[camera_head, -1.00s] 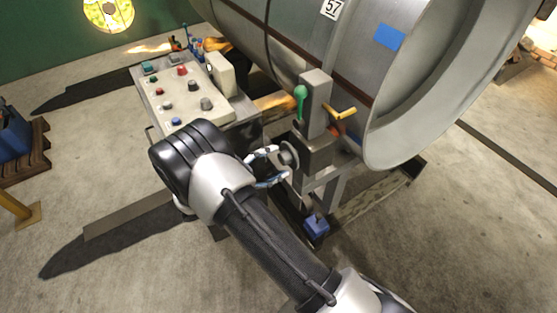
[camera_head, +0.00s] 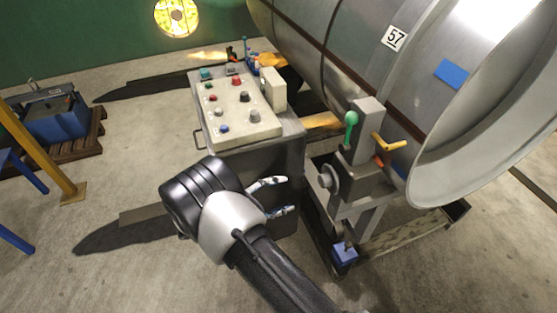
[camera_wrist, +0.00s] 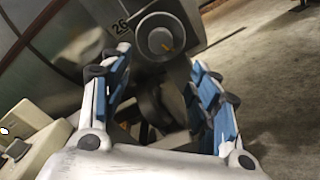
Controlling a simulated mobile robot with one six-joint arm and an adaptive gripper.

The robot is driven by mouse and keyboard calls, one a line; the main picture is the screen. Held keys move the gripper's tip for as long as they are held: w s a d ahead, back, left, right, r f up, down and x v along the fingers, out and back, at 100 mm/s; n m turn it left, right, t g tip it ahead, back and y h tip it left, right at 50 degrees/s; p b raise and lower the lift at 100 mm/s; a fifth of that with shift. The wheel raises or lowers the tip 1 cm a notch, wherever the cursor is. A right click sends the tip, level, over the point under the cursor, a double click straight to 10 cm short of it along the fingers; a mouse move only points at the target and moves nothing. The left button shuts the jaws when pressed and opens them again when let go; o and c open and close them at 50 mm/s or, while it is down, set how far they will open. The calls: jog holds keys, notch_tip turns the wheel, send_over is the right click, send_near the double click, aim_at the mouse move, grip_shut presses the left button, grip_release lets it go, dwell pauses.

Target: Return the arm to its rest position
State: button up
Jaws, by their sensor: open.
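My gripper (camera_head: 284,196) is open and empty at the end of my black and white arm. In the head view it is left of a grey valve unit that carries a round grey knob (camera_head: 328,178), a green-knobbed lever (camera_head: 351,119) and a yellow handle (camera_head: 389,142). A gap shows between the fingertips and the knob. In the wrist view my gripper (camera_wrist: 165,70) has its two fingers spread, with a round grey knob (camera_wrist: 160,38) beyond and between the tips.
A control box (camera_head: 240,108) with several buttons stands behind my gripper. A large grey drum (camera_head: 420,75) marked 57 fills the right. A blue pedal (camera_head: 345,254) sits low by the frame. A blue crate (camera_head: 55,122) on a pallet and a yellow post are left. Floor at front left is clear.

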jog(key=shift+r, duration=0.1)
jog(key=s+d+r+m+g+y, duration=0.35)
jog(key=s+d+r, duration=0.2)
jog(key=r, duration=0.25)
jog(key=s+d+r+m+g+y, duration=0.3)
jog(key=s+d+r+g+y, duration=0.15)
jog(key=d+r, duration=0.2)
jog(key=s+r+m+t+y, duration=0.3)
jog(key=s+y, duration=0.1)
jog(key=s, duration=0.3)
jog(key=s+r+m+t+y, duration=0.3)
jog(key=s+r+t+y, duration=0.1)
jog(key=s, duration=0.3)
jog(key=shift+s+a+y, duration=0.25)
jog(key=shift+a+y, duration=0.2)
jog(key=shift+y, duration=0.15)
jog(key=shift+d, duration=0.1)
